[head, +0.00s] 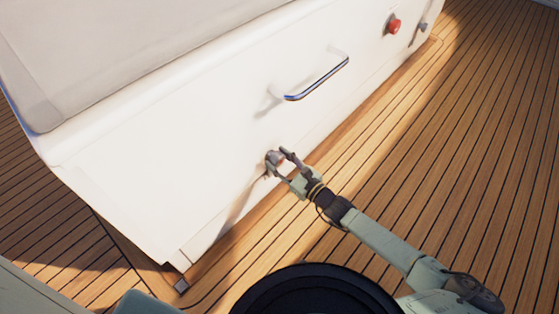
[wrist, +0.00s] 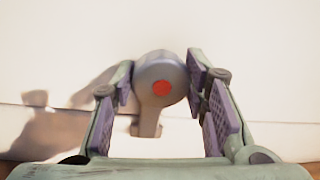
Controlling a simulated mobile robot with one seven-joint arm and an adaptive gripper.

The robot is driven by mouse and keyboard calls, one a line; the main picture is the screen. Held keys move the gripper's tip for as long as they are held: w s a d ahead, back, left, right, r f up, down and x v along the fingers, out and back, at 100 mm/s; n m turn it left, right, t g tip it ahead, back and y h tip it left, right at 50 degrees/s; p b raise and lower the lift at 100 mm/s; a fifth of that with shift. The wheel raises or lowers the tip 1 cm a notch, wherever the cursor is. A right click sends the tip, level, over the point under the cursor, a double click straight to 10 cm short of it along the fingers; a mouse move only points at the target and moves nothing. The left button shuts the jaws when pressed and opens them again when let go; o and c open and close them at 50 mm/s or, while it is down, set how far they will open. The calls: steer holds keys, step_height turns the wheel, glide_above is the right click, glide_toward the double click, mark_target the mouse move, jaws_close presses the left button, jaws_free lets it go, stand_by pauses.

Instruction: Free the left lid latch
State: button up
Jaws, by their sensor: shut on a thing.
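The left lid latch (head: 272,158) is a grey round knob on the lower part of the white hatch front. In the wrist view the latch (wrist: 147,122) shows a round head with a red dot at its centre and a short lever pointing down. My gripper (head: 279,158) reaches it from the lower right. In the wrist view my gripper (wrist: 160,84) has one finger on each side of the round head and is shut on it. The latch's mount behind the head is hidden.
A chrome handle (head: 318,79) is on the white hatch front (head: 170,140) above the latch. A red button (head: 394,26) and another grey latch (head: 422,27) are at the upper right. The teak deck (head: 460,130) is clear. A grey cushion (head: 110,50) lies on top.

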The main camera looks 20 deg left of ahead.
steer(key=c, duration=0.4)
steer(key=shift+n, duration=0.3)
steer(key=n, duration=0.3)
steer(key=shift+n, duration=0.3)
steer(key=n, duration=0.4)
steer(key=shift+f+n+y, duration=0.1)
steer(key=shift+n+y, duration=0.2)
steer(key=n, duration=0.4)
steer(key=shift+n+y, duration=0.3)
steer(key=shift+n, duration=0.1)
steer(key=n+g, duration=0.1)
steer(key=n, duration=0.4)
steer(key=shift+f+b, duration=0.1)
steer(key=shift+b, duration=0.25)
steer(key=shift+n, duration=0.3)
